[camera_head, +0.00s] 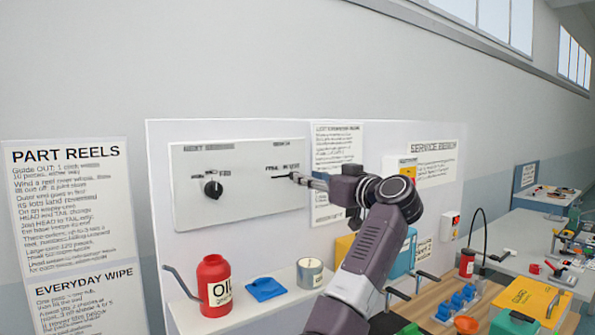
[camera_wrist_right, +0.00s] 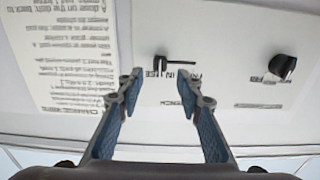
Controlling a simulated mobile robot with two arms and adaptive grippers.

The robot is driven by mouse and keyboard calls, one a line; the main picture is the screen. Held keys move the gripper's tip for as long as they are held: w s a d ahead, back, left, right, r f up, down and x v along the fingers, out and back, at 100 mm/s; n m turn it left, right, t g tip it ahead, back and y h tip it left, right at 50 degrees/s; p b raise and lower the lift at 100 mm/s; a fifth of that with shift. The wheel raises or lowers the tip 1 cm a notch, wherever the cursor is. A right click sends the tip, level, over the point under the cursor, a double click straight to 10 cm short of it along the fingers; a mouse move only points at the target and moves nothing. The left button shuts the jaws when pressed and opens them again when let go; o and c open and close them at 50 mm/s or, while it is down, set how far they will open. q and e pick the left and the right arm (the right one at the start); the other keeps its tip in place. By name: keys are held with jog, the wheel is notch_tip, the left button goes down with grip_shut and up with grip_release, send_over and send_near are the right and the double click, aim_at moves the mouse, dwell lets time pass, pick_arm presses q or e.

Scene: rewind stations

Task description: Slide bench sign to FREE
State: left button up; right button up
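The bench sign is a slider on the right half of a white wall panel (camera_head: 240,208), with FREE on the left and IN USE on the right in the head view. Its dark slot (camera_head: 280,177) shows there, while the knob is hard to separate from the fingertips. In the upside-down right wrist view, the black knob (camera_wrist_right: 160,62) stands at the slot's left end, the IN USE side. My right gripper (camera_head: 305,180) is at the slider's right end. In the wrist view its fingers (camera_wrist_right: 163,88) are open and empty, with the knob beyond the tips. My left gripper is not in view.
A black rotary dial (camera_head: 212,188) is left of the slider on the same panel. Below, a red oil can (camera_head: 214,285), blue cloth (camera_head: 265,289) and grey tin (camera_head: 310,272) stand on a white ledge. A cluttered bench lies at right. Space before the panel's left half is free.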

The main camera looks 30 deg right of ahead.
jog(key=w, duration=0.1)
jog(key=w+p, duration=0.1)
jog(key=w, duration=0.1)
jog(key=w+p, duration=0.1)
jog(key=shift+w+a, duration=0.3)
jog(key=shift+a, duration=0.05)
grip_shut()
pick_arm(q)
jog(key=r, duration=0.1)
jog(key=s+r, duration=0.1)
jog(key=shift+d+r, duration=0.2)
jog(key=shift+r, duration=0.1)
